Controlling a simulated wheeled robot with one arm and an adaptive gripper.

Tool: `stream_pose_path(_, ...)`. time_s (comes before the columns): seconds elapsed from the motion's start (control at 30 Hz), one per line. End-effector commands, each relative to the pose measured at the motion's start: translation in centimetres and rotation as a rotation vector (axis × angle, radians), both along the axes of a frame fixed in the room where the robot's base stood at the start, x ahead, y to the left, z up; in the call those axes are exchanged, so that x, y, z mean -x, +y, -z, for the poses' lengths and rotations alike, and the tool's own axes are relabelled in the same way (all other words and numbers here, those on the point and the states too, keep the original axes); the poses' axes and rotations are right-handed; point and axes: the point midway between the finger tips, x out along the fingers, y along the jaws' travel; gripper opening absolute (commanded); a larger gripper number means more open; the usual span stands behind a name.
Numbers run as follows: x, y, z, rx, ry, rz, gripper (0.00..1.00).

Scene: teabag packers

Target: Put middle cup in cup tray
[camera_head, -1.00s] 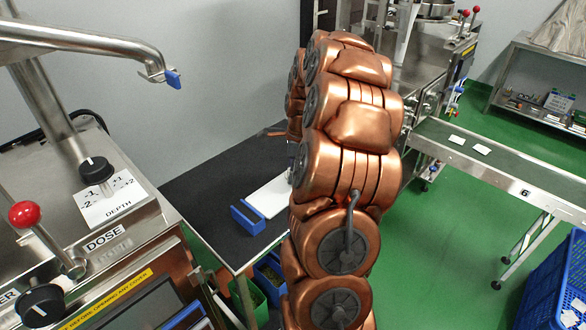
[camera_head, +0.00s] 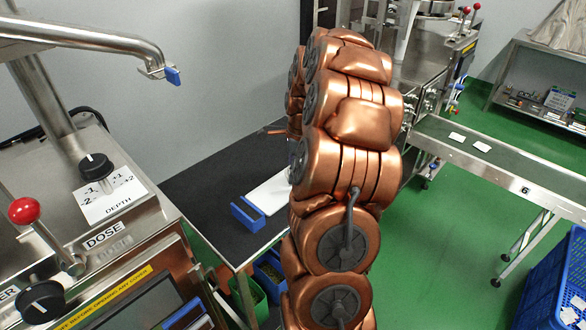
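No cup shows in this view. A blue open holder (camera_head: 248,214) sits on the dark table at the front end of a white board (camera_head: 273,193). I cannot tell whether it is the cup tray. My copper arm rises in the middle of the picture and covers the right part of the table. My gripper is not clearly visible; it seems to be behind the arm. A small thin part juts out left of the arm above the table, too small to identify.
The dark table (camera_head: 200,184) is bare on its left. A steel dosing machine (camera_head: 110,255) stands at the left. A conveyor (camera_head: 500,166) with white packets runs at the right, near a blue crate (camera_head: 555,270).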

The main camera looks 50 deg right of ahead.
Motion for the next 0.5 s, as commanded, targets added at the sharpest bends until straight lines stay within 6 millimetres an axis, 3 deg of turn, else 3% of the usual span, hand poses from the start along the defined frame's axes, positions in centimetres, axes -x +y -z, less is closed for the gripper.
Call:
stream_pose_path(0.17,0.1,-0.2,-1.5,0.003,-0.001,0.000,0.79)
stream_pose_path(0.5,0.6,-0.8,-7.7,0.005,-0.003,0.001,0.79)
